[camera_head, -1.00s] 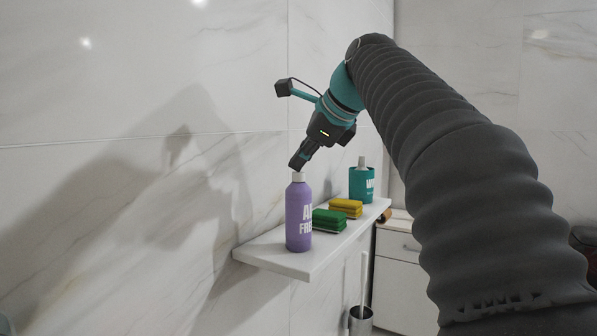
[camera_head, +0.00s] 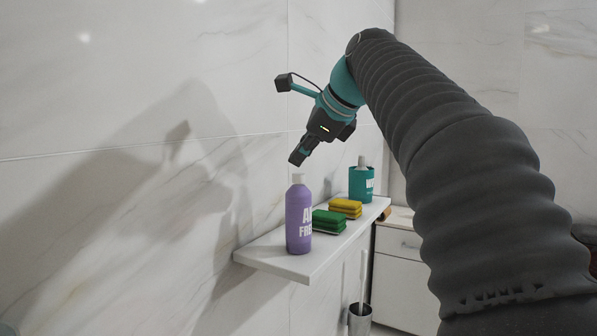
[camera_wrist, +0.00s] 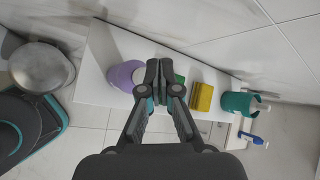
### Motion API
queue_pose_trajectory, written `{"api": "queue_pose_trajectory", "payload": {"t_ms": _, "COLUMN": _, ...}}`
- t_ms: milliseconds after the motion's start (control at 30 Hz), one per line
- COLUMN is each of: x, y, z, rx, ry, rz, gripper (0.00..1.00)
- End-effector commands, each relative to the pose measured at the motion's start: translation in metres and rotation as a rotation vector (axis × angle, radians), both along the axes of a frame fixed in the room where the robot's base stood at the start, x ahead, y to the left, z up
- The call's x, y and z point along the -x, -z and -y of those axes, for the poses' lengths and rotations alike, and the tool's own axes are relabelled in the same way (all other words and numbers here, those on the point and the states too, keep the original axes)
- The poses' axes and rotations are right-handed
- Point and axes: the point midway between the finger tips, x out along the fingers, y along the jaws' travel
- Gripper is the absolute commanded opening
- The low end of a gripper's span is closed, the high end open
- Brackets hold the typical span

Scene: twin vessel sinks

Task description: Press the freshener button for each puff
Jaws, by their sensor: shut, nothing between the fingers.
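The air freshener is a purple bottle (camera_head: 299,222) with a white top button (camera_head: 299,178). It stands upright near the front end of the white wall shelf (camera_head: 280,262). My gripper (camera_head: 297,159) is shut and empty just above the button, with a small gap between them in the head view.
A green sponge (camera_head: 328,220), a yellow sponge (camera_head: 345,208) and a teal bottle (camera_head: 361,184) stand behind the freshener on the shelf. A metal brush holder (camera_head: 360,320) is below. The marble wall (camera_head: 100,110) is close on the left. A round metal bowl shape (camera_wrist: 40,67) shows in the wrist view.

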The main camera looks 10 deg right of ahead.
Motion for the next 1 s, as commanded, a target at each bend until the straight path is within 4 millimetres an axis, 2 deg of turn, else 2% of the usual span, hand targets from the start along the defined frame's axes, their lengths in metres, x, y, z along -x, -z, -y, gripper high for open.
{"api": "queue_pose_trajectory", "payload": {"t_ms": 167, "x": 0.0, "y": -0.004, "z": 0.0, "rx": 0.0, "ry": 0.0, "rz": 0.0, "gripper": 0.0}}
{"api": "queue_pose_trajectory", "payload": {"t_ms": 733, "x": -0.001, "y": -0.045, "z": 0.0, "rx": 0.0, "ry": -0.001, "rz": 0.002, "gripper": 0.0}}
{"api": "queue_pose_trajectory", "payload": {"t_ms": 1000, "x": 0.0, "y": -0.05, "z": 0.0, "rx": 0.0, "ry": -0.001, "rz": -0.001, "gripper": 0.0}}
